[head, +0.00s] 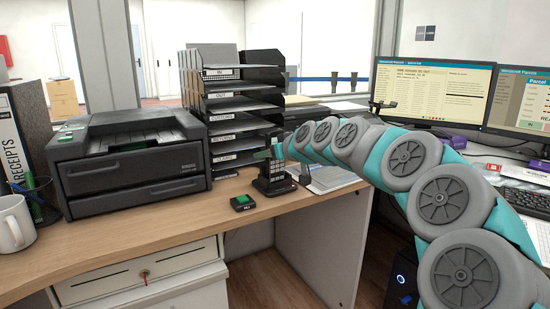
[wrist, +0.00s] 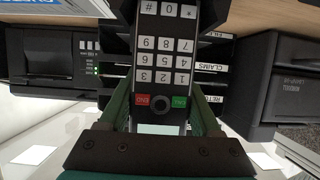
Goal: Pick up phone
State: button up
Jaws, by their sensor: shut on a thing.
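The phone is a black handset with a light number keypad and red and green END and CALL-type keys. In the head view the phone (head: 273,173) stands upright near the counter's right end. My gripper (head: 277,150) reaches it from the right, at its upper part. In the wrist view the phone (wrist: 163,50) appears upside down between the two green fingers of my gripper (wrist: 165,108), which is shut on it. A dark base shows at the phone's foot in the head view. I cannot tell whether the phone is clear of it.
A labelled tray rack (head: 233,100) stands close behind the phone. A black printer (head: 130,160) is at the left. A small black device (head: 242,202) with a green screen lies in front. Monitors (head: 434,90) stand at the right. The counter's front (head: 180,222) is mostly bare.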

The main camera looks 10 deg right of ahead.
grip_shut()
